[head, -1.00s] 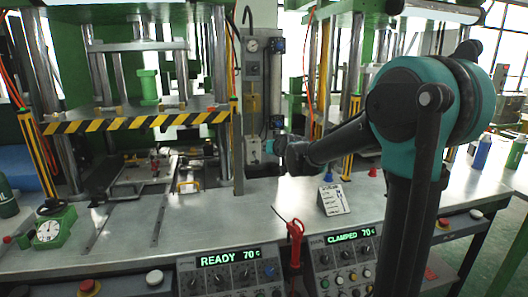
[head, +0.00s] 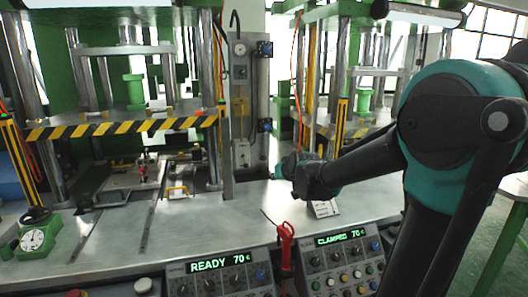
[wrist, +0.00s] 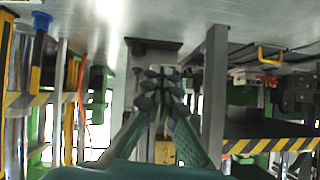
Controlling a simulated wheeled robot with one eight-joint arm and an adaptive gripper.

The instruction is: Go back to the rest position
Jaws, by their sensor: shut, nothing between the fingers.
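My gripper (head: 280,172) is at the far end of my arm, above the grey steel bench (head: 215,225) and just right of the foot of the upright control column (head: 241,100). In the wrist view my gripper (wrist: 163,85) has its dark fingers close together with nothing held. That view is turned over, with the bench along its top edge. Exact height above the bench is hard to tell.
Presses with yellow-black striped bars (head: 120,127) stand at left and right behind. Two control panels (head: 222,278) (head: 345,262) and a red-handled tool (head: 286,245) are at the front. A dial gauge (head: 33,240) is far left. A small sign (head: 323,208) stands below my forearm.

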